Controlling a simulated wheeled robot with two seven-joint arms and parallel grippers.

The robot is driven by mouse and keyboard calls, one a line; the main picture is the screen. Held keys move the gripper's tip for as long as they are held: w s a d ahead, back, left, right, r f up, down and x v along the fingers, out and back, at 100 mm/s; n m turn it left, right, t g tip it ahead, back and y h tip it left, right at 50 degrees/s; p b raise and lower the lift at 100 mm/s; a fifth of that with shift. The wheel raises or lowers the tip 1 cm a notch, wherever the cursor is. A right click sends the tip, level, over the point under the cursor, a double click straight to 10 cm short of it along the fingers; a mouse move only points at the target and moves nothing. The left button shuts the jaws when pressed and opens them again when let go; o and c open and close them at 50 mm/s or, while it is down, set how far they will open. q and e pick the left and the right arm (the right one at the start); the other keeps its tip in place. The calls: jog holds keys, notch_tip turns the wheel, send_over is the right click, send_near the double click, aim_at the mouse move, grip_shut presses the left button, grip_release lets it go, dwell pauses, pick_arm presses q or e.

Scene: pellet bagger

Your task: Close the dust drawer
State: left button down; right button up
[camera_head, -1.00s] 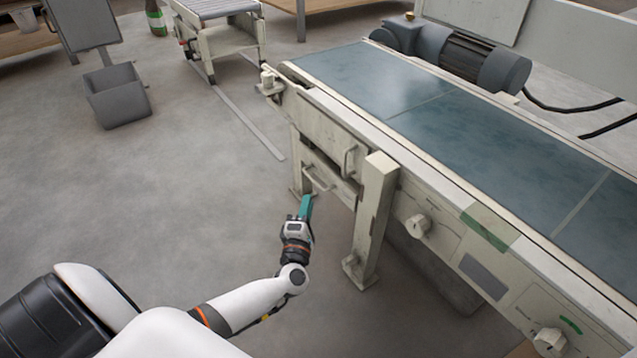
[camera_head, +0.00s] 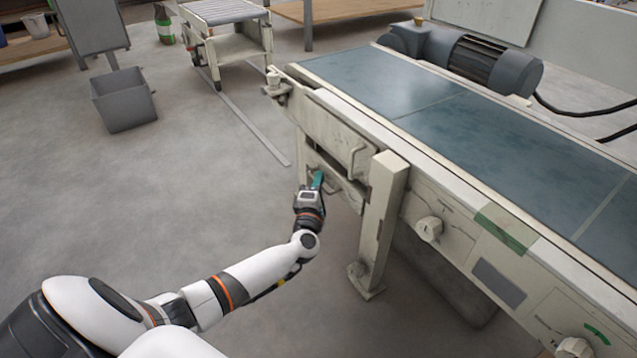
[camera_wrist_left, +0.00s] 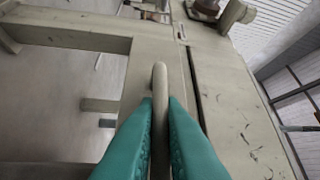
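The dust drawer (camera_head: 344,190) is a pale beige front low in the side of the conveyor machine, below a panel with its own handle. A dark gap shows above it. My left gripper (camera_head: 317,180), with teal fingers, is at the drawer's handle and hides most of it in the head view. In the left wrist view, the bar handle (camera_wrist_left: 160,82) runs between the two teal fingers (camera_wrist_left: 160,125), which lie close against it on both sides. How far the drawer stands out is hard to tell. My right gripper is out of view.
A beige machine leg (camera_head: 382,225) stands just right of my left gripper. The upper panel's handle (camera_head: 356,160) is above it. Knobs (camera_head: 429,229) sit further right. A grey bin (camera_head: 123,100) stands on the floor at left.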

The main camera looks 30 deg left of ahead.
aim_at(329, 177)
pick_arm(q)
jog(key=shift+w, duration=0.1)
jog(key=w, duration=0.1)
jog(key=w+d, duration=0.1)
jog(key=shift+w+d, duration=0.1)
jog(key=shift+w, duration=0.2)
jog(key=c, duration=1.8)
grip_release()
